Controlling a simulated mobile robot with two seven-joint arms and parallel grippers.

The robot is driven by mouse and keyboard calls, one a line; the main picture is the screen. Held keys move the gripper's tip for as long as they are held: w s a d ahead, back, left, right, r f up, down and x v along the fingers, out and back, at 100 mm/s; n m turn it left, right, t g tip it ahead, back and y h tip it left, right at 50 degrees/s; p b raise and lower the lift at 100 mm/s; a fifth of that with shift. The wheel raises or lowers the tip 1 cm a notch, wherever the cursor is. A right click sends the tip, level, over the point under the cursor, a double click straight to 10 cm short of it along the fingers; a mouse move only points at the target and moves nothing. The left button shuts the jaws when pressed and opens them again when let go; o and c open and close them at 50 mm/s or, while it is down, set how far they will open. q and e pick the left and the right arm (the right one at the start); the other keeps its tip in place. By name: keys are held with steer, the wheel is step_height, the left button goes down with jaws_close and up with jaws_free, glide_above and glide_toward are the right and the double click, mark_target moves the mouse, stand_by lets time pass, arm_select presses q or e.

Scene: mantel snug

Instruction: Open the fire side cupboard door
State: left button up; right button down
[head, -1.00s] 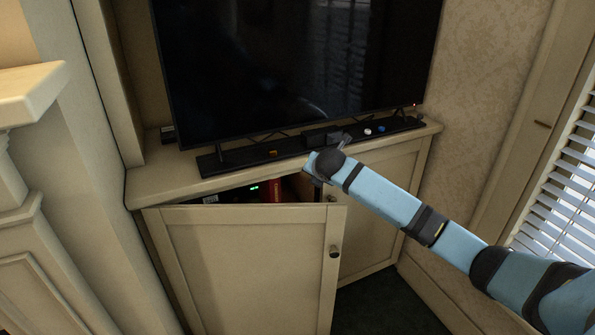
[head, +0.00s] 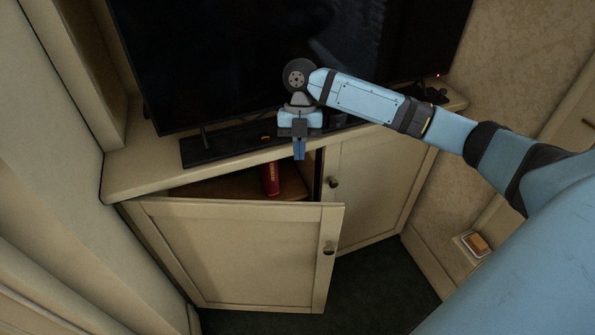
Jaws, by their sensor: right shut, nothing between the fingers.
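The cupboard (head: 150,175) is a cream cabinet under a television. Its left door (head: 235,255) stands partly open, swung out toward me, with a dark round knob (head: 329,249) near its free edge. The right door (head: 375,190) is shut and has a similar knob (head: 333,182). My right gripper (head: 299,155) is shut and empty, pointing down at the front edge of the cupboard top, above the gap behind the open door. It appears apart from both knobs. My left gripper is out of view.
A red item (head: 271,179) stands on the shelf inside the cupboard. The television (head: 250,60) and a black soundbar (head: 215,147) sit on top. A wall socket plate (head: 475,243) is at lower right. Dark carpet (head: 370,290) in front is clear.

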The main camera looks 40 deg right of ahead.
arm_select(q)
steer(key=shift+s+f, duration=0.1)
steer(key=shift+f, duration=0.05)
arm_select(e)
steer(key=x, duration=1)
steer(key=shift+a+r, duration=0.1)
steer(key=shift+r, duration=0.05)
